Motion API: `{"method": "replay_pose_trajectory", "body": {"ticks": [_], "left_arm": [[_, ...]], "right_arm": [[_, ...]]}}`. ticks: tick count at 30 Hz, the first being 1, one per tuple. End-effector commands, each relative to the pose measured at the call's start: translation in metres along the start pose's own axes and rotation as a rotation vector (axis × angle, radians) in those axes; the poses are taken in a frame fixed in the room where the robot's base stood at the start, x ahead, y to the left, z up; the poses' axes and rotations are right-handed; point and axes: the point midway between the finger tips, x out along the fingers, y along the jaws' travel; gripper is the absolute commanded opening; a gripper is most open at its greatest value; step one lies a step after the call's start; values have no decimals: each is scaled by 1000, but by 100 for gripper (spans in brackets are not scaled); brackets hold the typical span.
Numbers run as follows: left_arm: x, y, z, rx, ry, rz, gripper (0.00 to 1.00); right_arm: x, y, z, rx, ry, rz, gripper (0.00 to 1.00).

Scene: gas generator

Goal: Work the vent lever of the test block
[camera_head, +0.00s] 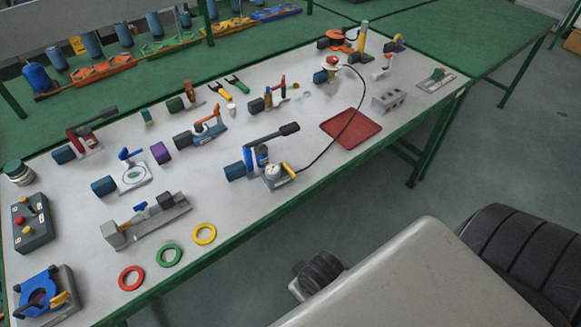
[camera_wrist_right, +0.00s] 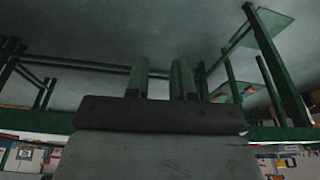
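What looks like the test block is a small grey block (camera_head: 277,179) with a round white dial on top, near the front edge of the long white-topped bench in the head view. A short yellow lever (camera_head: 288,169) sticks up at its right side. I cannot tell for sure that this is the vent lever. A black hose runs from the block to the back. My right gripper (camera_wrist_right: 160,80) shows in the right wrist view with its two fingers apart and nothing between them. It is away from the block. My left gripper is not in view.
A blue valve with a long black handle (camera_head: 271,135) stands just behind the block. A red tray (camera_head: 351,129) lies to its right. Yellow (camera_head: 204,234), green and red rings lie to its left. Green table legs show in the wrist view. Floor is clear before the bench.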

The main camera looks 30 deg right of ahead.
Motion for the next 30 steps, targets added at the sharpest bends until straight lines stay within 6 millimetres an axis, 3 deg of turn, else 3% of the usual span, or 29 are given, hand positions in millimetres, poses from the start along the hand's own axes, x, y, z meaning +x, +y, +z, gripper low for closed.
{"method": "replay_pose_trajectory", "body": {"ticks": [3,6,13,17,20,23,30], "left_arm": [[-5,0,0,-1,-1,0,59],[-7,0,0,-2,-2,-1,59],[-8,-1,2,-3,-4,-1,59],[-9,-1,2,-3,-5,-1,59],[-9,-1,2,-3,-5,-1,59],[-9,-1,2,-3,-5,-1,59],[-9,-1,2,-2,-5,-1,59]], "right_arm": [[-46,-4,-33,-19,35,-28,23],[-73,-10,-61,-51,42,-68,23],[-90,-12,-106,-112,6,-119,23],[-92,-1,-135,-130,-39,-119,23],[-95,20,-163,-120,-90,-97,23],[-101,52,-193,-71,-147,-59,23],[-138,137,-248,132,-237,19,23]]}}
